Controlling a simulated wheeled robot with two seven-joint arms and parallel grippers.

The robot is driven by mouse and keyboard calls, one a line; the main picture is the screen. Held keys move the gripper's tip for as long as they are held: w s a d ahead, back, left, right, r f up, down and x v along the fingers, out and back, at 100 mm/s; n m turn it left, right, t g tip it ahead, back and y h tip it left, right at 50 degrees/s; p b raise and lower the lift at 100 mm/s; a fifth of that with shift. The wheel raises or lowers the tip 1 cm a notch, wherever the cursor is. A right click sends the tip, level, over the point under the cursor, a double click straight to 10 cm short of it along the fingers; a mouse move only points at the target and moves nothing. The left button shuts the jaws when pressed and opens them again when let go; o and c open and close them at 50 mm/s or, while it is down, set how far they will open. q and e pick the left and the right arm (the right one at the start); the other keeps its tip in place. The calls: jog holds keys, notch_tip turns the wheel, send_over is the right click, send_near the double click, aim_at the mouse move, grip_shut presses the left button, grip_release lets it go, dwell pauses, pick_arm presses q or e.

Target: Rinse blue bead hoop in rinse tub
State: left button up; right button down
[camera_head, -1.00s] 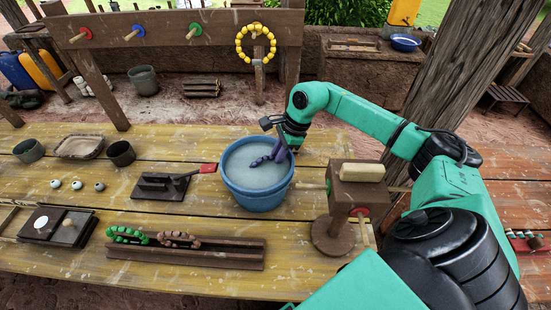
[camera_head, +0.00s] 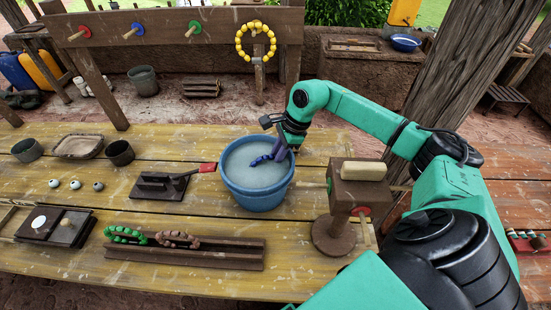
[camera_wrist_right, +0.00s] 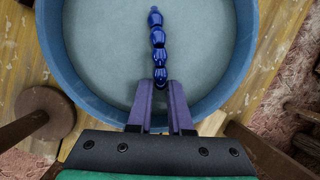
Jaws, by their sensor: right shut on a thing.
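The rinse tub (camera_head: 256,198) is a round blue tub on the yellow plank table, holding pale, cloudy water. My right gripper (camera_head: 279,152) reaches over the tub from its far right side. Its purple fingers (camera_wrist_right: 161,100) are shut on the blue bead hoop (camera_wrist_right: 158,43). In the right wrist view the hoop shows edge-on as a line of glossy blue beads over the water. In the head view the hoop (camera_head: 262,160) lies low inside the tub, at the water; how much is under water is unclear. My left gripper is not in view.
A rack (camera_head: 200,257) with a green and a brown bead hoop stands in front. A brown post stand (camera_head: 353,200) is close right of the tub. A red-handled tool (camera_head: 160,186) is left.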

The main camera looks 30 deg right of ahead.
jog(key=shift+f, duration=0.1)
dwell(0.3)
jog(key=shift+f+b, duration=0.35)
jog(key=shift+b, duration=0.2)
jog(key=shift+r, duration=0.25)
jog(key=shift+r, duration=0.25)
jog(key=shift+f, duration=0.15)
jog(key=shift+f+b, duration=0.3)
